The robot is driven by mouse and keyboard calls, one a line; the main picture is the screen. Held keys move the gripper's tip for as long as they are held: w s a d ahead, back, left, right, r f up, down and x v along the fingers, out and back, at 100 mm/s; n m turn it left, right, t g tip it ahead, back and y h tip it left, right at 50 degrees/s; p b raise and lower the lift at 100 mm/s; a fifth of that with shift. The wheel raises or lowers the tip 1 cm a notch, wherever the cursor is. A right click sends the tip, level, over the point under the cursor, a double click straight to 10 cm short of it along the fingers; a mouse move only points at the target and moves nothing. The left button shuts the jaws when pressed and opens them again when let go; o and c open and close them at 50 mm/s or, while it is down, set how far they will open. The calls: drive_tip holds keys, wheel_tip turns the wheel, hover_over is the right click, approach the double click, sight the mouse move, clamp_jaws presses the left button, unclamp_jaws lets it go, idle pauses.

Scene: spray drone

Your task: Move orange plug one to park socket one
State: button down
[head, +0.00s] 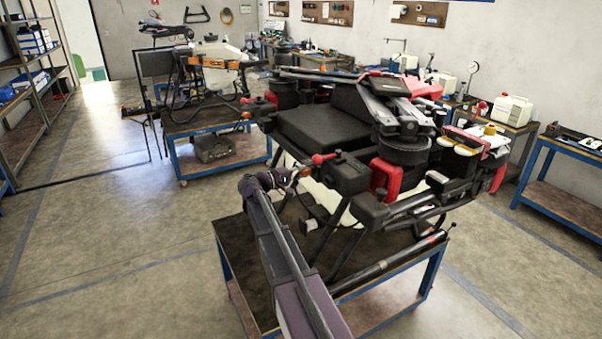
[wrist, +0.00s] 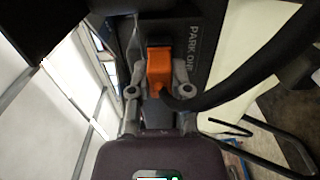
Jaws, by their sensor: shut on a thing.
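The orange plug (wrist: 159,70) sits between the fingers of my gripper (wrist: 160,86) in the wrist view, and the gripper is shut on it. A thick black cable (wrist: 232,88) runs from the plug to the right. The plug's far end meets a dark panel (wrist: 195,62) marked "PARK ONE". The socket itself is hidden behind the plug, so I cannot tell how deep the plug sits. In the head view my gripper (head: 293,177) is at the near left side of the large black spray drone (head: 322,135), and the plug is too small to make out.
The drone stands on a blue-framed bench (head: 242,232), with a black tube (head: 385,263) lying along it. A second bench (head: 215,140) with equipment is behind to the left. Open floor (head: 100,250) lies to the left.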

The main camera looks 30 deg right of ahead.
drive_tip(key=shift+c, duration=2.4)
unclamp_jaws()
drive_tip(key=shift+d, duration=0.1)
drive_tip(key=a, duration=1.2)
drive_tip(key=shift+s, duration=0.2)
